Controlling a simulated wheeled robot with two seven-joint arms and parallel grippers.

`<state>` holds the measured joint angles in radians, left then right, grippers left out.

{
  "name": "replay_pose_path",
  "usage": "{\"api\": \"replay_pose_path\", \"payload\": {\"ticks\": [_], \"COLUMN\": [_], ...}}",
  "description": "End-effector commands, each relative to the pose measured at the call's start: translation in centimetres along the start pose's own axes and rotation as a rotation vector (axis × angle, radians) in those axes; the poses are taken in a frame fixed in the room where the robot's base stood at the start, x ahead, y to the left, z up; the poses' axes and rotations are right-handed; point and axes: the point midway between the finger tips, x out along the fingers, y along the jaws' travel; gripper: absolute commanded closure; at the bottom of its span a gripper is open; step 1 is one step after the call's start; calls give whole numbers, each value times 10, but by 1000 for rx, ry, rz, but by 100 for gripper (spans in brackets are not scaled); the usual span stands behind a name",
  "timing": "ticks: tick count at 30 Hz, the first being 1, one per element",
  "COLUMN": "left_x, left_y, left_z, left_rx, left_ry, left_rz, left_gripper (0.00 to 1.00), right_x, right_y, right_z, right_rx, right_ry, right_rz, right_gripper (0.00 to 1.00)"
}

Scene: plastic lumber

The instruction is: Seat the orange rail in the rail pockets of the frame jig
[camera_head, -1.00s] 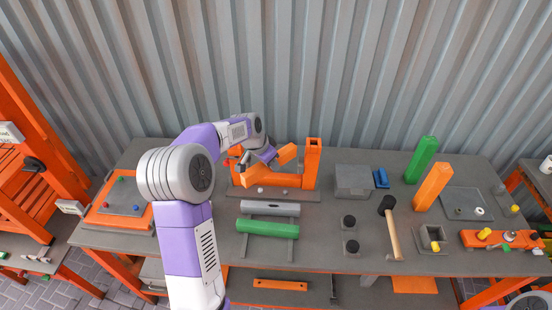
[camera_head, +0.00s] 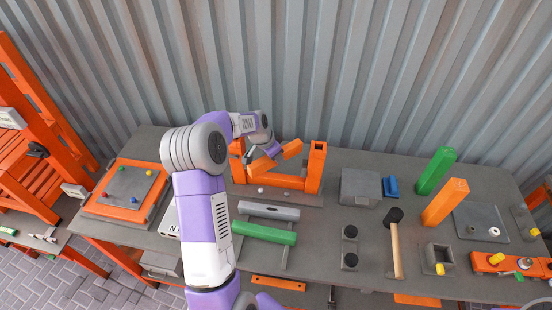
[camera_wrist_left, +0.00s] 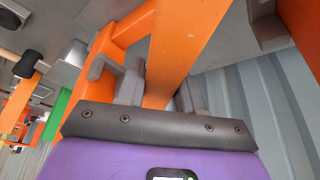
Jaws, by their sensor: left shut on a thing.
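The orange rail (camera_head: 291,149) is held in my left gripper (camera_head: 277,155), tilted, above the frame jig. Its other part (camera_head: 263,165) shows on the near left side of the gripper. The frame jig (camera_head: 316,168) has two orange uprights joined by a low orange bar on a grey base. The rail appears apart from the right upright; its relation to the left one is partly hidden by my arm. In the left wrist view the rail (camera_wrist_left: 185,45) runs up from between the grey fingers (camera_wrist_left: 158,90). My right gripper is out of view.
A grey bar (camera_head: 268,211) and a green bar (camera_head: 264,232) lie in front of the jig. A corrugated wall is close behind.

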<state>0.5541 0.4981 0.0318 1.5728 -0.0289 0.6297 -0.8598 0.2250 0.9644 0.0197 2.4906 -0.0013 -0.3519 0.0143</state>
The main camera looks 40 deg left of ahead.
Motion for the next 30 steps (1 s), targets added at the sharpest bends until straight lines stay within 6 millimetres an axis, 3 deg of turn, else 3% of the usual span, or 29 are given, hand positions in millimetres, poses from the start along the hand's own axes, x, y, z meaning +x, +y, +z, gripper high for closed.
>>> {"api": "replay_pose_path", "payload": {"ticks": [3,26,27,30], "left_x": [14,25,25,25], "left_y": [0,0,0,0], "left_z": [5,10,10,10], "left_rx": [-2,-1,-1,-1], "left_ry": [1,2,0,0], "left_rz": [0,-1,0,0], "left_gripper": [100,100,57,42], "right_x": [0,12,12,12], "right_y": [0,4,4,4], "right_z": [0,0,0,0], "right_rx": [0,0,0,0], "right_ry": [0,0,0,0], "right_rz": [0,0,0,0], "right_gripper": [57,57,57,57]}}
